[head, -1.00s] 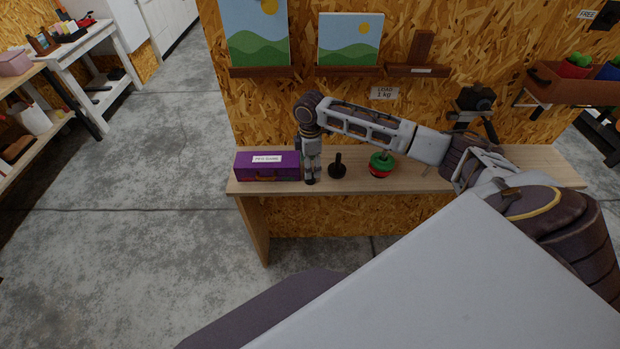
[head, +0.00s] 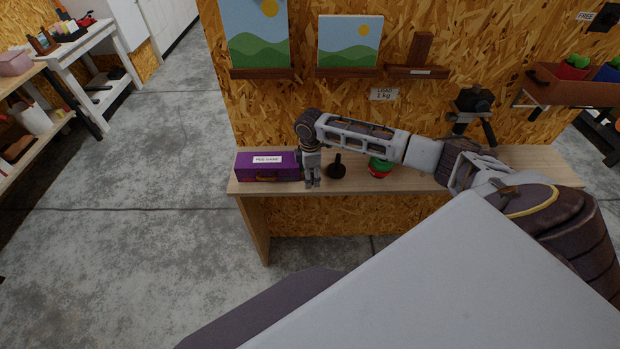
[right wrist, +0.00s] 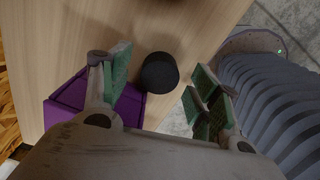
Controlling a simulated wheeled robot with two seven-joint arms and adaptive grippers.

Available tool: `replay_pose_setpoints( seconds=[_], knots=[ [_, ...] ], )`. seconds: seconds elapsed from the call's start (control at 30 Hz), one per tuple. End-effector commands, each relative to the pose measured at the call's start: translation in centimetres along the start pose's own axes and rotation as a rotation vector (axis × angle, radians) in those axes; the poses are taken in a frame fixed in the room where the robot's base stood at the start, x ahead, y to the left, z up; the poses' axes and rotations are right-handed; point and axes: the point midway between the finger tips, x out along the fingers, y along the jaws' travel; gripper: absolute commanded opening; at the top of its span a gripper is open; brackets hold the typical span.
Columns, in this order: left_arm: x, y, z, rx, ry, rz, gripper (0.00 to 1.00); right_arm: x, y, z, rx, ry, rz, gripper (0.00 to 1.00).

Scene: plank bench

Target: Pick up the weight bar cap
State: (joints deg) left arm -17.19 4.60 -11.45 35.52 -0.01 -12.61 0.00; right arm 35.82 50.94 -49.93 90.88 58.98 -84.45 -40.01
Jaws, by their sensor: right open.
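The weight bar cap (right wrist: 159,73) is a small black cylinder on the bench, seen from above in the right wrist view. My right gripper (right wrist: 164,88) is open, with green pads on either side of the cap and gaps between. In the head view my right gripper (head: 313,184) points down to the bench beside the purple box, and I cannot make out the cap there. The black weight bar (head: 337,170) stands upright on its base just right of the gripper. My left gripper is not in view.
The purple box (head: 254,174) is close on the gripper's left; it also shows in the wrist view (right wrist: 66,110). Green and red weight discs (head: 379,170) sit farther right, partly behind my arm. The plank bench (head: 430,182) has its front edge close by.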

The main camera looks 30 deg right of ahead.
Motion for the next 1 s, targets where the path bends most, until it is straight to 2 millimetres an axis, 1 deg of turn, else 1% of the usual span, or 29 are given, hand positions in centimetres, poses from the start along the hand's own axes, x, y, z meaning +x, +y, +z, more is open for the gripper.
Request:
replay_pose_setpoints(
  seconds=[0.43,0.47,0.83,1.0],
  knots=[
    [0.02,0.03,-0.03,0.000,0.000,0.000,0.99,0.06,0.02,0.01,0.000,0.000,0.000,0.62],
    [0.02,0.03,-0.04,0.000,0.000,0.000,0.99,0.06,0.02,0.01,0.000,0.000,0.000,0.59],
    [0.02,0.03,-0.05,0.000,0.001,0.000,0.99,0.05,0.02,0.01,0.001,0.000,0.000,0.12],
    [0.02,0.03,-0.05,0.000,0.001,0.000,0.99,0.03,0.03,0.01,0.001,0.000,0.001,0.12]
  ],
)
